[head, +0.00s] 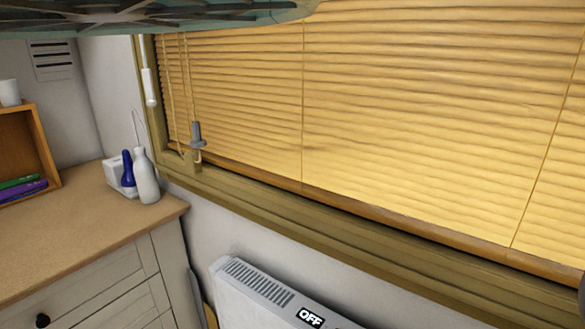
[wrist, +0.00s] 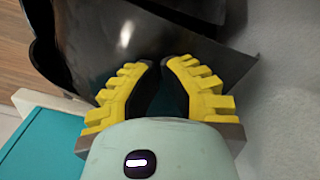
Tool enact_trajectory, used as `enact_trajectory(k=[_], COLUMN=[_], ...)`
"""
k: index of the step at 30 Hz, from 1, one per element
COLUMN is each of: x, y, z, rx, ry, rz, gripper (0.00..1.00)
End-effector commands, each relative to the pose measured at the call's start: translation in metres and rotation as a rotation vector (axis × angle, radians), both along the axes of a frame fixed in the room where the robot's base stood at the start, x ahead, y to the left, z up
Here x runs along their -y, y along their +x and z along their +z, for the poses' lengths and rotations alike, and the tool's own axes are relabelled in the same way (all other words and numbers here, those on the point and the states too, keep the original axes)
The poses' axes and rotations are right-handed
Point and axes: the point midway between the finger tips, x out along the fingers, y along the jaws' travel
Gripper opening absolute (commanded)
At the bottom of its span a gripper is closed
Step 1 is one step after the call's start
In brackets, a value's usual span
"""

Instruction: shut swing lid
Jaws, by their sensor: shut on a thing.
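My gripper (wrist: 160,66) shows in the wrist view, with two yellow ribbed fingers curved toward each other. Its fingertips are closed on a dark, glossy, thin panel (wrist: 100,32), which looks like the swing lid. The panel spreads beyond the fingertips and ends in a pointed corner at the right. The exact place of contact is hidden between the fingers, and the hinge is not in view. I cannot tell how far the lid is swung. The head view shows neither my gripper nor the lid.
In the wrist view, a teal surface (wrist: 40,145) lies at the lower left, with a grey surface (wrist: 285,90) at the right. In the head view, a wooden-topped cabinet (head: 85,235) stands left, a white heater (head: 265,300) sits below the blinds (head: 380,120).

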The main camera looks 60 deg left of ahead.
Motion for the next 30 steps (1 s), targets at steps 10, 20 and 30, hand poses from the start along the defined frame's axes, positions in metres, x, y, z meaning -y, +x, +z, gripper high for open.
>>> enact_trajectory(k=[10, 20, 30], x=[-0.001, -0.001, -0.001], y=[0.001, 0.000, 0.001], z=[-0.015, -0.024, 0.005], rx=[0.000, 0.000, 0.001], ry=[0.001, 0.001, -0.001], rz=[0.003, 0.002, 0.005], gripper=[0.00, 0.00, 0.00])
